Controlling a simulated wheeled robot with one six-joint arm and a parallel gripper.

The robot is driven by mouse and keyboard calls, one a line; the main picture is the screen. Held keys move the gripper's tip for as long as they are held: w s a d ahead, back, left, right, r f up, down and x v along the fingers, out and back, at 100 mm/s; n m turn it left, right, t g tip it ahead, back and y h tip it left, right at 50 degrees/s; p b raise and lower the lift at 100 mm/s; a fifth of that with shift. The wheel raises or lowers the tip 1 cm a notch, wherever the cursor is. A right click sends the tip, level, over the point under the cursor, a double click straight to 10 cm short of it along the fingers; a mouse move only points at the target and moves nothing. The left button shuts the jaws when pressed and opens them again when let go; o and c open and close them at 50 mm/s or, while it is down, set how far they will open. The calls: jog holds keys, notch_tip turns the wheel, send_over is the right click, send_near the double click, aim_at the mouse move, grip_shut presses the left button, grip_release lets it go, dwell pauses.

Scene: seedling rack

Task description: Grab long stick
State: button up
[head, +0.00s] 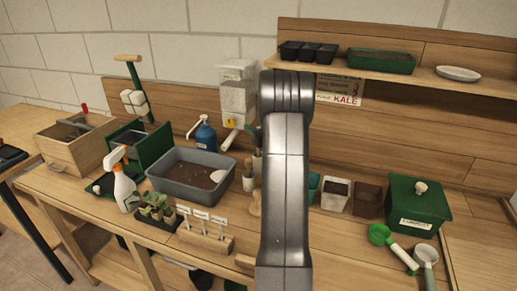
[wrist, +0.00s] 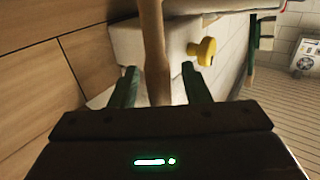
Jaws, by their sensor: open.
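A long, pale wooden stick (wrist: 153,45) runs down from the top edge in the wrist view, between the two green fingers of my gripper (wrist: 161,85). The gripper is open, with a finger on each side of the stick and visible gaps to both. The lower end of the stick is hidden behind the dark gripper body. In the head view my grey arm fills the middle and hides the gripper. I cannot pick out this stick for certain there.
A white dispenser (head: 237,90) with a yellow tap (wrist: 203,51) stands just behind the stick. A blue bottle (head: 205,134) and a grey soil tub (head: 191,178) are left of my arm. A shelf (head: 432,74) with trays overhangs the right. Pots and a green box (head: 415,204) stand below it.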

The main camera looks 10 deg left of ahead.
grip_shut()
jog(key=shift+r, duration=0.15)
